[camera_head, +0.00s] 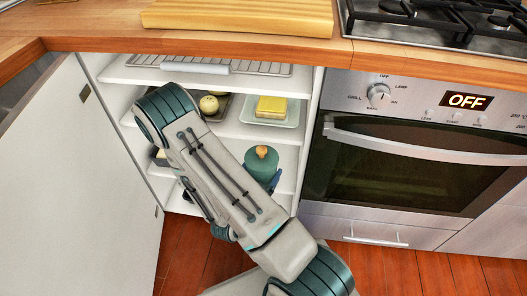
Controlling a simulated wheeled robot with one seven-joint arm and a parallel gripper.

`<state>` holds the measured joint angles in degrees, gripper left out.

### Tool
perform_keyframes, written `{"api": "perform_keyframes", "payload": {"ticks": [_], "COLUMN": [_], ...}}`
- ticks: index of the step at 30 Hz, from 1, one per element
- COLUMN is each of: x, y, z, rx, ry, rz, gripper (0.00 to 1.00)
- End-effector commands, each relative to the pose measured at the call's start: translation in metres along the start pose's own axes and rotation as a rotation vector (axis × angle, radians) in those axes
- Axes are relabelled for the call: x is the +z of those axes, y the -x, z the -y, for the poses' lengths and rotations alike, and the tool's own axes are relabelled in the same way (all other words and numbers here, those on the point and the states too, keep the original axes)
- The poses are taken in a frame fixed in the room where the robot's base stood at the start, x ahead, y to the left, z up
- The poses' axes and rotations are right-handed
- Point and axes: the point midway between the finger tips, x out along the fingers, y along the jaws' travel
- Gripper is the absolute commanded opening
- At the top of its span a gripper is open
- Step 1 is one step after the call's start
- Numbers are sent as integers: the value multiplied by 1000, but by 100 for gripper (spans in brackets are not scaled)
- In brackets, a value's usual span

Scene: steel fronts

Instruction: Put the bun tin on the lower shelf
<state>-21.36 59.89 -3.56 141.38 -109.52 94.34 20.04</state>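The bun tin (224,112) is a dark tray with pale round buns (208,104) in it. It sits on the middle shelf of the open cabinet, left of a butter dish, and my arm hides its left part. The lower shelf (287,181) is below it and holds a teal pot with a wooden knob. My arm reaches up from the bottom right across the cabinet opening and bends at its upper left. My gripper cannot be made out; it seems hidden behind the arm. I cannot tell whether it touches anything.
A yellow block on a pale dish (271,108) stands right of the tin. The teal pot (261,164) fills the lower shelf's right. A wire rack (225,66) lies on the top shelf. The open white door (85,185) bounds the left; the oven (420,150) stands right.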

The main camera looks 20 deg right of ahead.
Motion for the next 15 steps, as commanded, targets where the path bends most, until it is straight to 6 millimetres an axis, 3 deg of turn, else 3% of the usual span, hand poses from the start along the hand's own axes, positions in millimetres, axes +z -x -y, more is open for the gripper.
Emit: {"api": "perform_keyframes", "payload": {"ticks": [9,15], "x": [-1,-1], "y": [-79,-108], "z": [-23,-33], "rx": [-1,0], "ry": [-4,-3], "rz": [4,2], "gripper": [16,16]}}
